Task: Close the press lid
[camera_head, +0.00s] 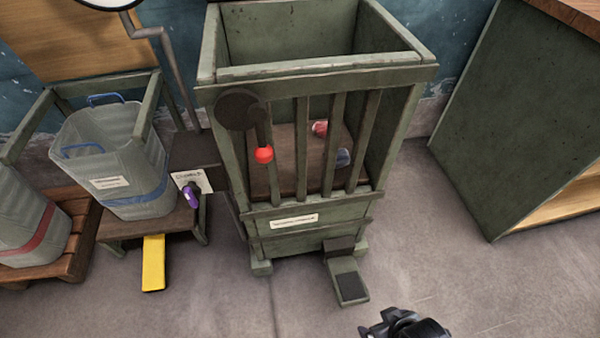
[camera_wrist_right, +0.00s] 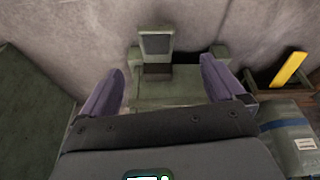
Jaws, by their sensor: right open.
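The press (camera_head: 300,110) is a tall green slatted box in the head view. Its top is open, with no lid lying across the opening. A dark lever with a red knob (camera_head: 264,155) is on its front left, and a pedal (camera_head: 348,282) sticks out at its base. In the right wrist view the pedal (camera_wrist_right: 156,42) shows near the top. My right gripper (camera_wrist_right: 162,80) is open and empty, its purple fingers on either side of the press's lower front. My left gripper is not in view.
A grey bin with a blue band (camera_head: 125,180) stands on a low stand at left, with a yellow pedal (camera_head: 153,262) below. Red and blue items lie inside the press. A green cabinet (camera_head: 505,120) stands at right. The floor between is clear.

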